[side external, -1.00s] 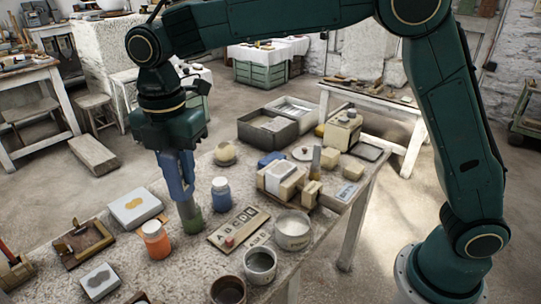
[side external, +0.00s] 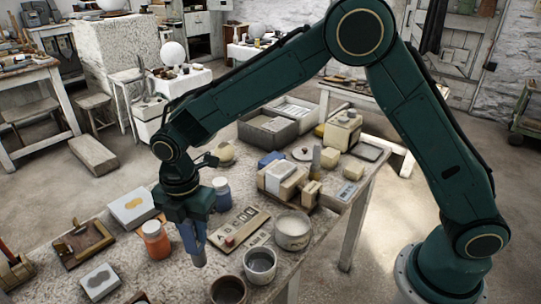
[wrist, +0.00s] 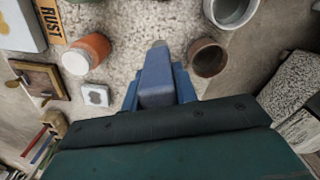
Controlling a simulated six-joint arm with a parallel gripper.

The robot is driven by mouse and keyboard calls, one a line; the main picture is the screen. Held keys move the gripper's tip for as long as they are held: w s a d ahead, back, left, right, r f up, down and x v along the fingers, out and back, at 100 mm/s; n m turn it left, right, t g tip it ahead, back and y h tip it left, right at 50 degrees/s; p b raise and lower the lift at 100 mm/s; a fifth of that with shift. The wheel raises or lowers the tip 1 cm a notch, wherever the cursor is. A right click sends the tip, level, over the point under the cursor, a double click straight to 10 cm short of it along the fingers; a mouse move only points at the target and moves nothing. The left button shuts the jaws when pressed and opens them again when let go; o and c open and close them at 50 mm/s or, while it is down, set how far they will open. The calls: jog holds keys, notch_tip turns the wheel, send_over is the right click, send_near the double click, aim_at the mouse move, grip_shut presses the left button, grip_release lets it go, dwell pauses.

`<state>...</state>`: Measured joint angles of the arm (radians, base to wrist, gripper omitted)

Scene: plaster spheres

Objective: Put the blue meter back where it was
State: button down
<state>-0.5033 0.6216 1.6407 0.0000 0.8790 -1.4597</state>
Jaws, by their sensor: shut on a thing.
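My gripper (side external: 194,238) is shut on the blue meter (wrist: 157,78), a blue-grey block with a paler grey end. In the wrist view the meter sits between my blue fingers and points away from the wrist. In the side external view its grey end (side external: 200,261) hangs below the fingers, near the front of the speckled table (side external: 60,210). I cannot tell whether it touches the table. A board with letters and a red knob (side external: 238,228) lies to the right of the gripper. My fingers and wrist hide part of the table behind them.
An orange jar (side external: 157,241) stands left of the gripper, a blue jar (side external: 221,194) behind it. A pale block (side external: 99,281) and wooden tray (side external: 84,243) lie left.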

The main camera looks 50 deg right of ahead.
aim_at(195, 244)
jog(key=shift+f, duration=0.2)
jog(key=shift+f, duration=2.1)
jog(key=shift+f, duration=0.15)
jog(key=c, duration=1.1)
grip_release()
notch_tip(195, 244, up, 12)
jog(key=shift+r, duration=0.15)
jog(key=shift+d+r, duration=0.1)
